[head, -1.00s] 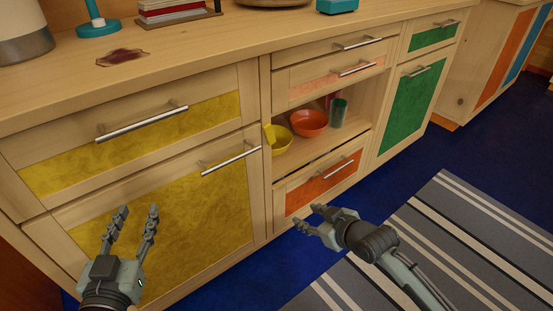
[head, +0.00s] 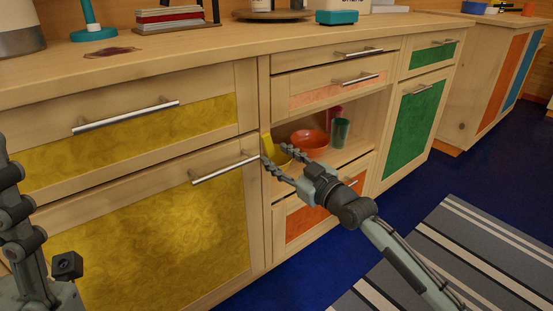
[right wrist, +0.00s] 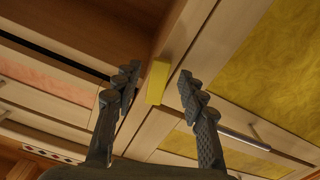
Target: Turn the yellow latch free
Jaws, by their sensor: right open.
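The yellow latch (head: 267,147) is a small flat bar on the cabinet frame between the yellow door (head: 160,235) and the open shelf. It also shows in the right wrist view (right wrist: 157,82), between the two fingers. My right gripper (head: 274,155) is open, with its fingertips close to the latch and one finger on each side of it in the right wrist view. I cannot tell whether either finger touches it.
The open shelf holds an orange bowl (head: 310,141), a green cup (head: 340,132) and a yellow bowl partly hidden by my right gripper. Bar handles (head: 225,168) stick out from the doors and drawers. The blue floor and a striped rug (head: 450,260) lie in front.

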